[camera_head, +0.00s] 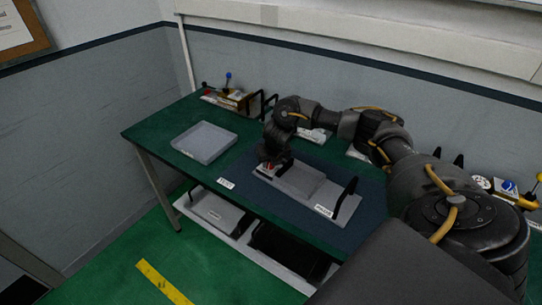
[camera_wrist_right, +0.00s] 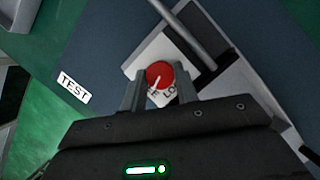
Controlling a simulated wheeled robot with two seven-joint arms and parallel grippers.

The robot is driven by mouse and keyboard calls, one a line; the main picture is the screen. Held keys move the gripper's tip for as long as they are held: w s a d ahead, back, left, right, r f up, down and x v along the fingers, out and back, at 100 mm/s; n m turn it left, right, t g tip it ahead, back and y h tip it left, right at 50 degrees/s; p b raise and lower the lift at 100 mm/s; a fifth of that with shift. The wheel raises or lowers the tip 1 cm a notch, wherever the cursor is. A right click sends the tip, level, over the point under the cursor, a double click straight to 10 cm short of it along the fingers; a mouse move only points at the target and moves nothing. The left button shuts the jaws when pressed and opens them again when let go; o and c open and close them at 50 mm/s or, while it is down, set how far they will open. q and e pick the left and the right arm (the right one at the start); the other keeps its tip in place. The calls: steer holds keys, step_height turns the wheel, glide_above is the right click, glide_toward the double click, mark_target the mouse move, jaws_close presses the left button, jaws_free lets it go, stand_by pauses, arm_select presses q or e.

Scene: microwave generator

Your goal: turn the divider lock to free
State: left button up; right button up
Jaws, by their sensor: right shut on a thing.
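The divider lock is a round red knob (camera_wrist_right: 160,74) with a white pointer line, on a white plate (camera_wrist_right: 139,61). Some printed letters, including "LO", show below the knob, partly hidden by my fingers. The pointer line slants toward the lower left in the wrist view. My right gripper (camera_wrist_right: 160,84) has one finger on each side of the knob and is shut on it. In the head view the right gripper (camera_head: 273,159) is at the left end of a grey device (camera_head: 300,181) on the table. My left gripper is not in view.
The device sits on a dark blue mat (camera_head: 237,170) on a green table (camera_head: 150,131). A black handle (camera_head: 347,192) stands at its right end. A grey tray (camera_head: 204,141) lies to the left. A "TEST" label (camera_wrist_right: 73,88) lies near the mat's edge.

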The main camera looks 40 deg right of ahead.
steer(key=shift+a+m+g+h+p, duration=0.1)
steer(key=shift+m+g+h+p, duration=0.35)
steer(key=shift+m+p, duration=1.35)
steer(key=o, duration=1)
steer(key=v, duration=0.2)
steer(key=shift+a+r, duration=0.1)
steer(key=shift+r, duration=0.3)
steer(key=p+v, duration=0.4)
steer(key=v, duration=0.4)
steer(key=shift+s+a, duration=0.1)
